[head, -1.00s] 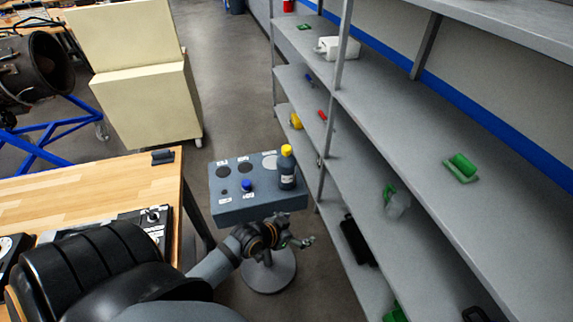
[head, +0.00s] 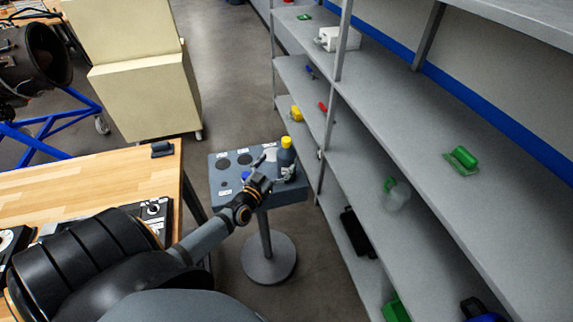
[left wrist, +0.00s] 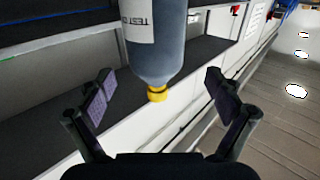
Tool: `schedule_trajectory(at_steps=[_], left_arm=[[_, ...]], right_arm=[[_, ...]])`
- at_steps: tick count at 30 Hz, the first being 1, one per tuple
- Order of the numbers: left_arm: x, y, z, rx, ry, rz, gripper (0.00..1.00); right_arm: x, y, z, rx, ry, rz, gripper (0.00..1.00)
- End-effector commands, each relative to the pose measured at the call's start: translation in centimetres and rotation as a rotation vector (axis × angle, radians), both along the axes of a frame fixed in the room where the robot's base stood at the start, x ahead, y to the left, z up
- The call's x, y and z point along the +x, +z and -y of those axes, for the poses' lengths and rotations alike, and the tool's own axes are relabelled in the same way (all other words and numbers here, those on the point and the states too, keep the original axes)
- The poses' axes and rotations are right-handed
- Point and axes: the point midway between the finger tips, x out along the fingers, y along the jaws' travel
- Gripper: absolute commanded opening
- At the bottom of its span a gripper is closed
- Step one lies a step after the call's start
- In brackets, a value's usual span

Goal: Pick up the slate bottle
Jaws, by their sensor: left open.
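The slate bottle (head: 286,153) has a yellow cap and a white label. It stands upright on the right part of a small blue-grey stand (head: 220,186). My left gripper (head: 278,165) is open at the bottle's near left side, its fingers spread towards it. In the left wrist view the bottle (left wrist: 155,50) appears cap-down, between the two spread fingers (left wrist: 158,80) in the picture. Both fingers look apart from it. The gripper hides part of the stand top. My right gripper is not in view.
A blue-topped item (head: 246,175) on the stand is partly hidden by my left gripper. A grey shelf (head: 400,140) with several small items runs close along the right. A wooden workbench (head: 90,190) is at the left. Open floor lies behind the stand.

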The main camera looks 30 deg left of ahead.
Motion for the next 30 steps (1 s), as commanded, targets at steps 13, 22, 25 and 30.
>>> schedule_trajectory(at_steps=[13, 22, 25, 30], left_arm=[[4.8, -0.6, 0.2, -0.001, 0.0, 0.001, 0.92], [5.7, -0.3, 0.1, -0.001, -0.001, -0.001, 0.92], [5.7, -0.3, 0.1, -0.001, -0.001, -0.001, 0.83], [5.7, -0.3, 0.1, -0.001, -0.001, -0.001, 0.59]], right_arm=[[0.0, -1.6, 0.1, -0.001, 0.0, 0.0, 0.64], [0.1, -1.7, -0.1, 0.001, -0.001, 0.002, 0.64], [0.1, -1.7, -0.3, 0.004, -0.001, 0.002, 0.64], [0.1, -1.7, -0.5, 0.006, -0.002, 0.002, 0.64]])
